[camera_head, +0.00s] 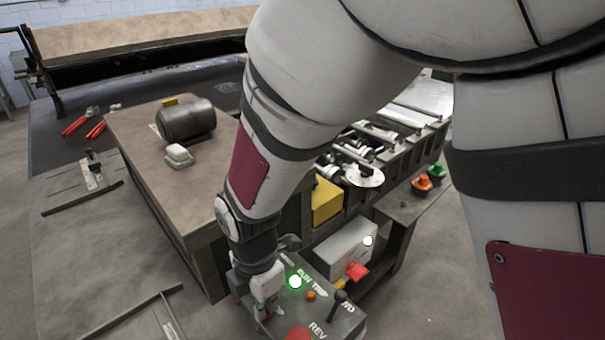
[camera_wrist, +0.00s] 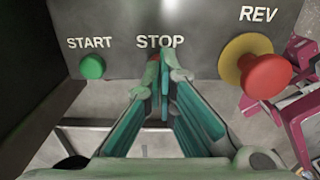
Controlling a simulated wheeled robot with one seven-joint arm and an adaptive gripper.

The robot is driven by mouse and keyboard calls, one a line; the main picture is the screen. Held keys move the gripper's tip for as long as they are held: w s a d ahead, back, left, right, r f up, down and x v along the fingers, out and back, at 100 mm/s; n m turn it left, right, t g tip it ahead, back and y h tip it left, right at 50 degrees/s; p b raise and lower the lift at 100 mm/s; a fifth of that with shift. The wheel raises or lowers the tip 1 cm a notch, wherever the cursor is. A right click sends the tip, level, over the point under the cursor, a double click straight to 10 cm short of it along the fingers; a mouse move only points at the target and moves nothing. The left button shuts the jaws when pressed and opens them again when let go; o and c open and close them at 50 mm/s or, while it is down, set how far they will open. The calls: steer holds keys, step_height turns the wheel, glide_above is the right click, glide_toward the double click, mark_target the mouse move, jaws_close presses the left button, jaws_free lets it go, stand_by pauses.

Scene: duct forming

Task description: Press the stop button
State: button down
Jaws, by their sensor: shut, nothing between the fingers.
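The control box carries a STOP label (camera_wrist: 160,41) in the wrist view. Below the label, a sliver of the red stop button (camera_wrist: 151,74) shows at my fingertips, which hide most of it. My gripper (camera_wrist: 165,68) is shut and empty, its tips right at the button. I cannot tell whether they touch or press it. In the head view, my gripper (camera_head: 264,293) is at the left side of the control box (camera_head: 335,319), and the stop button is hidden there.
A green start button (camera_wrist: 92,67) is left of STOP; a large red mushroom button (camera_wrist: 265,75) on a yellow base is right. On the box top, the RUN lamp (camera_head: 295,282) glows green near an orange lamp (camera_head: 311,295) and a black lever (camera_head: 337,304). A workbench (camera_head: 140,140) stands behind.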

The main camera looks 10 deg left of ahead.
steer(key=shift+f, duration=0.2)
steer(key=shift+r+p, duration=1.25)
steer(key=shift+r, duration=2.3)
